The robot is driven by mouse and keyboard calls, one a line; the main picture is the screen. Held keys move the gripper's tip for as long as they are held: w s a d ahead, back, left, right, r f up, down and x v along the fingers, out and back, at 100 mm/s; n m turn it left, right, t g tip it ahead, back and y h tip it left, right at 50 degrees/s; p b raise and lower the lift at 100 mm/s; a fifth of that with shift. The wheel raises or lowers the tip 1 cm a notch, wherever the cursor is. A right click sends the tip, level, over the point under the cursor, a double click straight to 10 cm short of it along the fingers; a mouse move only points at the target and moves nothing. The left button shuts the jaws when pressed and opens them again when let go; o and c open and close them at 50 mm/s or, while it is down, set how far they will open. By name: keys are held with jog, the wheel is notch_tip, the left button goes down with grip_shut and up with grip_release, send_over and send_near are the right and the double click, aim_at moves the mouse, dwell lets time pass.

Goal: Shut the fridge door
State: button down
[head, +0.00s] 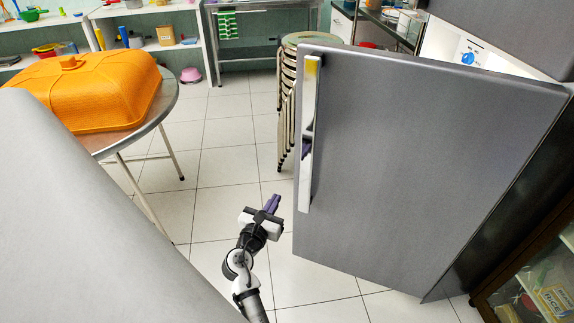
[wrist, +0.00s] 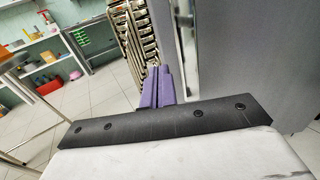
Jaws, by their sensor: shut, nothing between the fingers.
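The fridge door (head: 410,170) is a large grey panel standing ajar on the right in the head view, its hinge side toward the right. Its long silver handle (head: 310,130) runs up its left edge. My gripper (head: 272,203) is shut and empty, just left of the door's lower left edge and apart from the handle in the picture. In the wrist view its purple fingers (wrist: 158,88) are together, with the door (wrist: 240,60) and handle (wrist: 185,45) just to their right. Whether the fingers touch the door cannot be told.
A stack of stools (head: 288,105) stands behind the door's left edge. A round table (head: 165,100) with an orange lidded dish (head: 90,92) is at the left. A glass-fronted cabinet (head: 530,285) is at the lower right. White tiled floor (head: 225,165) is clear between table and door.

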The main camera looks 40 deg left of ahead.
aim_at(296, 165)
jog(key=p+x, duration=0.1)
jog(key=x, duration=1.3)
